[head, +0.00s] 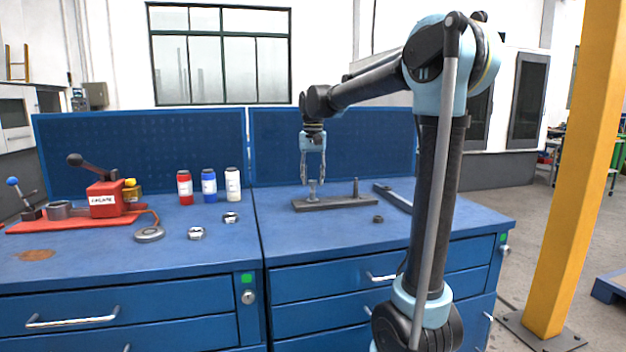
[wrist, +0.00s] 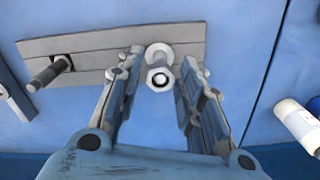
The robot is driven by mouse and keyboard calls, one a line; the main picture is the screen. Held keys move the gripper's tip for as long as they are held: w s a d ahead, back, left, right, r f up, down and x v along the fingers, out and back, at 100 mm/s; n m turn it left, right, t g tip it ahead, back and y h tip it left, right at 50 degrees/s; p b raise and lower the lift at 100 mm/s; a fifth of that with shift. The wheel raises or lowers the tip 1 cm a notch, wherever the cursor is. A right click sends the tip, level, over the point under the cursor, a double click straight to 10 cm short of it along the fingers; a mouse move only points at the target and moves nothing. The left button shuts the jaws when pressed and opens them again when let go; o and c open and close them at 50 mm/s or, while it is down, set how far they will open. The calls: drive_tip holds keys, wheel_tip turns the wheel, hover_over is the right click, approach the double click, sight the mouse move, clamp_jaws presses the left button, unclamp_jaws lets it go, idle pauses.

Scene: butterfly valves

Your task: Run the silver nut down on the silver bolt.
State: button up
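The silver bolt (head: 312,191) stands upright on a dark grey plate (head: 335,204) on the right bench. In the wrist view, the silver nut (wrist: 158,79) sits at the bolt's upper end, above a round pale collar (wrist: 160,52) at its foot. How far the thread is engaged I cannot tell. My gripper (head: 313,180) points down over the bolt. In the wrist view, its fingers (wrist: 160,68) are open, one on each side of the nut, with a gap on both sides.
A dark bolt (head: 355,187) stands on the same plate, to the right. A dark nut (head: 378,219) lies in front. Two silver nuts (head: 196,233) (head: 231,217) lie on the left bench near three bottles (head: 208,186). A dark bar (head: 393,197) lies right of the plate.

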drive_tip(key=n, duration=0.5)
drive_tip(key=shift+w+n, duration=0.15)
drive_tip(key=shift+n, duration=0.25)
drive_tip(key=n, duration=0.5)
drive_tip(key=shift+w+d+n, duration=0.1)
drive_tip(key=shift+w+n, duration=0.05)
drive_tip(key=shift+n, duration=0.15)
drive_tip(key=n, duration=0.5)
drive_tip(key=shift+w+n, duration=0.1)
drive_tip(key=shift+n, duration=0.2)
drive_tip(key=n, duration=0.6)
drive_tip(key=shift+w, duration=0.15)
clamp_jaws()
